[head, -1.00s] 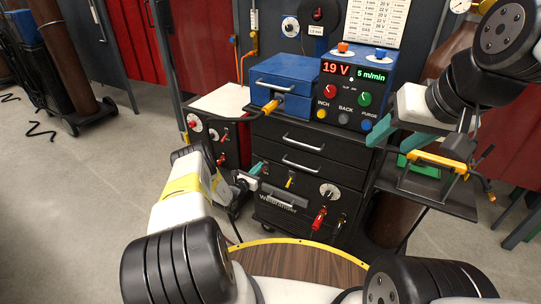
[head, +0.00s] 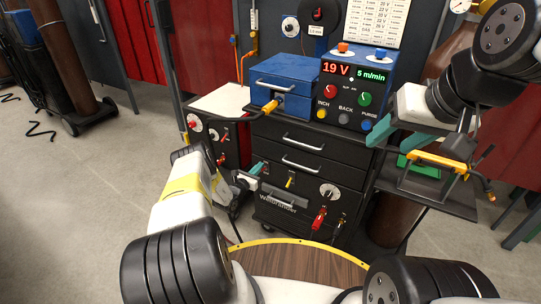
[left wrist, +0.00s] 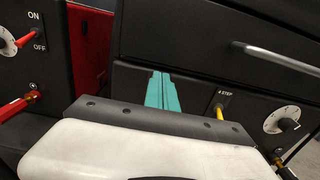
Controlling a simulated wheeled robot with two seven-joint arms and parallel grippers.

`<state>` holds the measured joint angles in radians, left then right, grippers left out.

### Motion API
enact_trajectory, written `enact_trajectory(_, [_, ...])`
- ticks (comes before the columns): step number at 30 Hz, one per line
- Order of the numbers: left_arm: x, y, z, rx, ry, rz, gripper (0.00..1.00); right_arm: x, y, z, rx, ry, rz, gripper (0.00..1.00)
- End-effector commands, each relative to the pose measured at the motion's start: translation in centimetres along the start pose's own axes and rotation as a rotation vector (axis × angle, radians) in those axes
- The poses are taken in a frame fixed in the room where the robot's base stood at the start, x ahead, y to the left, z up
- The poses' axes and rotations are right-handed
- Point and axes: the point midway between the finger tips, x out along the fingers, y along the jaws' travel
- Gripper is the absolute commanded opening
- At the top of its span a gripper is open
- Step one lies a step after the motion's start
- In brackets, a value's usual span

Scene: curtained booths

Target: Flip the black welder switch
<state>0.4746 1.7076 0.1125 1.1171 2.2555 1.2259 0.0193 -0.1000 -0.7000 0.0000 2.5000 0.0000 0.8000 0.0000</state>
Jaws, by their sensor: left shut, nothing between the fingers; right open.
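The black welder (head: 308,226) stands ahead, with drawers above its front panel. On the panel are a small yellow lever switch (head: 289,182) and a black-and-white dial (head: 328,191). In the left wrist view the yellow lever (left wrist: 220,112) sits under a "4 STEP" label, with the dial (left wrist: 283,121) to its right. My left gripper (head: 257,168) is shut and empty, close to the panel, left of the yellow lever and apart from it. Its teal fingers (left wrist: 163,92) partly hide the panel. My right gripper (head: 390,138) is open and empty, right of the control box.
A red-sided machine (head: 232,141) with a black front stands left; its ON/OFF switch (left wrist: 24,39) has a red handle. Red and black cable plugs (head: 318,219) stick out low on the welder. A side shelf (head: 440,198) holds a yellow-handled tool (head: 438,161). A wooden round top (head: 296,264) lies in front.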

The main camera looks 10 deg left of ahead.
Motion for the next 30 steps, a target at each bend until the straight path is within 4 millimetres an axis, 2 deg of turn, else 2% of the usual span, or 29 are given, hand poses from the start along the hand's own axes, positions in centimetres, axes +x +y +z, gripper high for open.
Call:
enact_trajectory(7, [0.0, 0.0, -0.3, 0.0, 0.0, 0.0, 0.0, 0.0, 0.0, 0.0, 0.0, 0.0, 0.0, 0.52])
enact_trajectory(30, [0.0, 0.0, -4.2, 0.0, 0.0, 0.0, 0.0, 0.0, 0.0, 0.0, 0.0, 0.0, 0.0, 0.52])
